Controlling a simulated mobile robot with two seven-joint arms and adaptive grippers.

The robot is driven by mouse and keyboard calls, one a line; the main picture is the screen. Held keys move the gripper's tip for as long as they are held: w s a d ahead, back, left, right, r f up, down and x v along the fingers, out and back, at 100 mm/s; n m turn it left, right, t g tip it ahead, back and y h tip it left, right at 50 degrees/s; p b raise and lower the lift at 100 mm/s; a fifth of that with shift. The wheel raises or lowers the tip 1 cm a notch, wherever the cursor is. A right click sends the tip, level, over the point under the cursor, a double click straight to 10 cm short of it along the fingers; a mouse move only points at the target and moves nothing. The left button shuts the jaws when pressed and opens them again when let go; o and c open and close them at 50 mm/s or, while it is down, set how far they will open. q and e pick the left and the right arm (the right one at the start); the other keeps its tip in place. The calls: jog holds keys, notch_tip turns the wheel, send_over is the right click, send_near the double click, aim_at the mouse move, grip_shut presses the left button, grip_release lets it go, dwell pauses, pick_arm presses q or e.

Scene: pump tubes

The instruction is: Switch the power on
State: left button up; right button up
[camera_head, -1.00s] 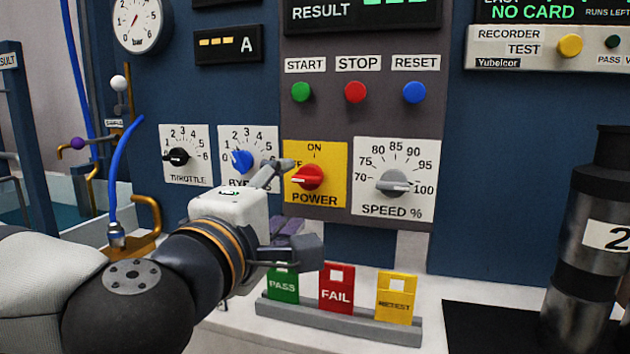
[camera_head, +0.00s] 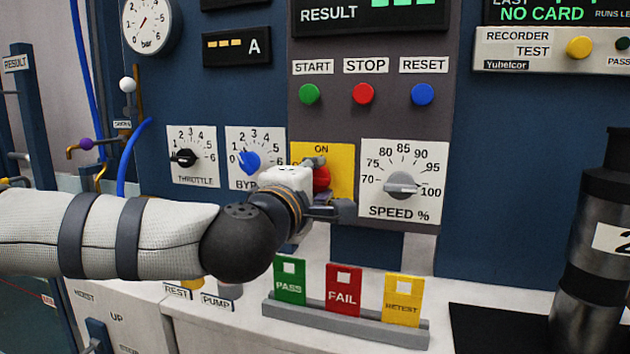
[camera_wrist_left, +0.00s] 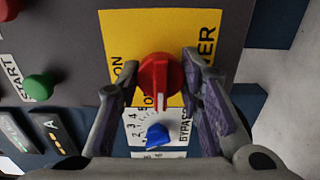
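The red power knob (camera_head: 322,179) sits on the yellow POWER plate (camera_head: 342,160) and is partly hidden by my left gripper (camera_head: 328,184) in the head view. The left wrist view shows the knob (camera_wrist_left: 160,78) between the two open fingers of my left gripper (camera_wrist_left: 160,62). The knob's white mark points toward the bypass dial, the OFF side, not toward ON. My right gripper is not in view.
The blue bypass knob (camera_head: 249,161) is just left of the plate, and the grey speed knob (camera_head: 402,185) just right. Green START (camera_head: 309,94), red STOP (camera_head: 363,94) and blue RESET (camera_head: 422,94) buttons are above. A card rack (camera_head: 345,322) stands below.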

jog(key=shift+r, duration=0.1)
pick_arm(q)
jog(key=shift+r+m+p, duration=0.25)
jog(key=shift+m+p, duration=0.25)
jog(key=m+p, duration=0.2)
jog(key=m, duration=0.1)
jog(key=m+p, duration=0.4)
jog(key=m, duration=0.1)
jog(key=shift+s+r+m, duration=0.1)
jog(key=shift+r+m, duration=0.15)
jog(key=shift+m, duration=0.05)
jog(key=shift+m+p, duration=0.55)
jog(key=shift+m, duration=0.35)
jog(key=m, duration=0.2)
jog(key=shift+f+m+p, duration=0.2)
jog(key=shift+m+p, duration=0.1)
jog(key=shift+p, duration=0.1)
jog(key=shift+f+m, duration=0.15)
jog(key=shift+m, duration=0.8)
jog(key=shift+f+m, duration=0.1)
jog(key=shift+m, duration=0.85)
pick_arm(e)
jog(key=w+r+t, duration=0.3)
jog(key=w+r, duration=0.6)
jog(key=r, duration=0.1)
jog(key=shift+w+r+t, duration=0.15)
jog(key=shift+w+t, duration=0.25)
pick_arm(q)
jog(key=o, duration=1.2)
